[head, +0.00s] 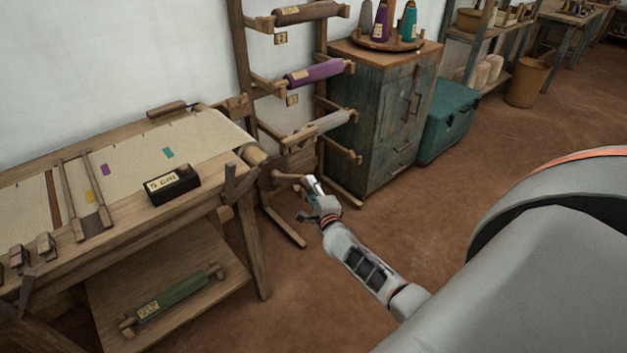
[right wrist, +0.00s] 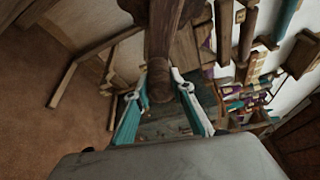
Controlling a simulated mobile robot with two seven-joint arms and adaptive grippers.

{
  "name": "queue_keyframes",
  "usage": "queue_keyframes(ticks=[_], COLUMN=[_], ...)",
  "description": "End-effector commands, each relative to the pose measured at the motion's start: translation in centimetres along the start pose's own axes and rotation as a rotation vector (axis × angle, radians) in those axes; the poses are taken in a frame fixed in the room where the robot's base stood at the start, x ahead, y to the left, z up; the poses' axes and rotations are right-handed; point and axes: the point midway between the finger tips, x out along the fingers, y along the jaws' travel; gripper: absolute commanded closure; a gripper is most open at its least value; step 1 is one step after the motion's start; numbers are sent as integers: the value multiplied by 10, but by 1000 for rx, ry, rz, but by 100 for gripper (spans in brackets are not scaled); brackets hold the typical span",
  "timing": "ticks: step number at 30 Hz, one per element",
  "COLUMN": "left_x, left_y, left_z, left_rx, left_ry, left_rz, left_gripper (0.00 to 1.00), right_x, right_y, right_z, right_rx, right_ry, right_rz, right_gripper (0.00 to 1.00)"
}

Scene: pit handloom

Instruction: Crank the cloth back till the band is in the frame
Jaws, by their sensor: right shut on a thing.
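The cream cloth (head: 135,150) lies over the wooden loom bed at the left of the head view and runs to a roller (head: 252,155) at the bed's right end. A reddish-brown band (head: 54,192) crosses the cloth just left of the wooden frame (head: 73,198). My right gripper (head: 313,185) is shut on the crank handle (head: 288,178) at the roller end. In the right wrist view the handle (right wrist: 160,85) sits between the fingers. My left gripper is not in view.
A black labelled box (head: 172,186) sits on the bed's front edge. A green roll (head: 180,295) lies on the lower shelf. A rack with a purple roll (head: 314,74) and a blue-grey cabinet (head: 385,120) stand behind the crank. The floor right of my forearm is open.

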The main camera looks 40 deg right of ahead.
Motion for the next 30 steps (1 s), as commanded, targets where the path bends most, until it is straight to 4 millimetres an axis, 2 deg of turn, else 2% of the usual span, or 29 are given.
queue_keyframes(ticks=[9,23,24,26,30], left_x=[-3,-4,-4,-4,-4], left_y=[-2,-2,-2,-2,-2], left_z=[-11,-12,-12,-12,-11], left_rx=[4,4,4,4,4], left_ry=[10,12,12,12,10], left_rz=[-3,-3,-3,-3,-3], left_gripper=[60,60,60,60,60], right_x=[-2,-2,-2,-2,-2], right_y=[10,12,12,12,11], right_z=[4,4,4,4,4], right_rx=[90,102,102,102,102], right_ry=[-1,-1,-1,-1,-1], right_rz=[39,44,44,44,44], right_gripper=[100,100,75,60,60])
